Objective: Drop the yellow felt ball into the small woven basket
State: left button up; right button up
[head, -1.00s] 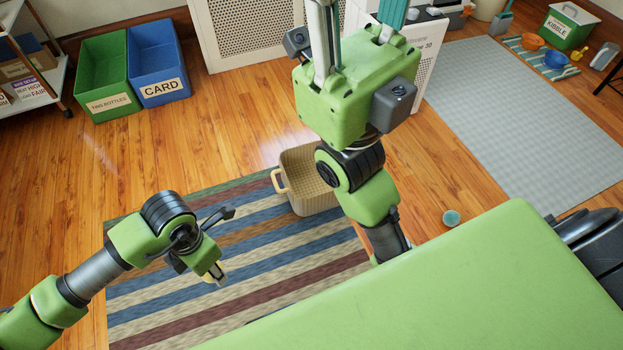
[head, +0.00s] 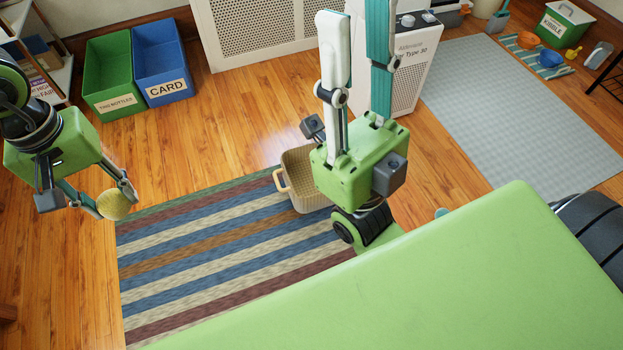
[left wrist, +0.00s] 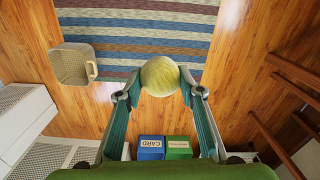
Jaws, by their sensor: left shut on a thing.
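The yellow felt ball (head: 113,205) is held between the fingertips of my left gripper (head: 112,200), at the left of the head view. In the left wrist view the ball (left wrist: 160,76) sits between the two teal fingers, with the gripper shut on it. The small woven basket (head: 297,181), beige with a side handle, stands at the rug's far edge, well to the right of the ball; my right arm partly hides it. The left wrist view shows the basket (left wrist: 72,66) at upper left, apart from the ball. My right gripper (head: 358,18) is open, its fingers apart and empty.
A striped rug (head: 200,260) covers the floor near the basket. Green (head: 105,58) and blue (head: 158,50) bins stand at the back left. A white cabinet (head: 408,65) is behind my right gripper. A small turquoise object (head: 441,212) lies on the floor.

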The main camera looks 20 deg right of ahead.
aim_at(309, 182)
jog(key=k+l+z, duration=0.1)
jog(key=k+z, duration=0.15)
jog(key=k, duration=0.4)
jog(key=i+j+z, duration=0.1)
jog(key=z, duration=1.55)
jog(key=i+j, duration=0.1)
jog(key=j, duration=0.3)
jog(key=i+j, duration=0.15)
jog(key=j, duration=0.3)
jog(key=i+j+z, duration=0.1)
jog(key=j, duration=0.3)
jog(key=i+j, duration=0.15)
jog(key=j, duration=0.25)
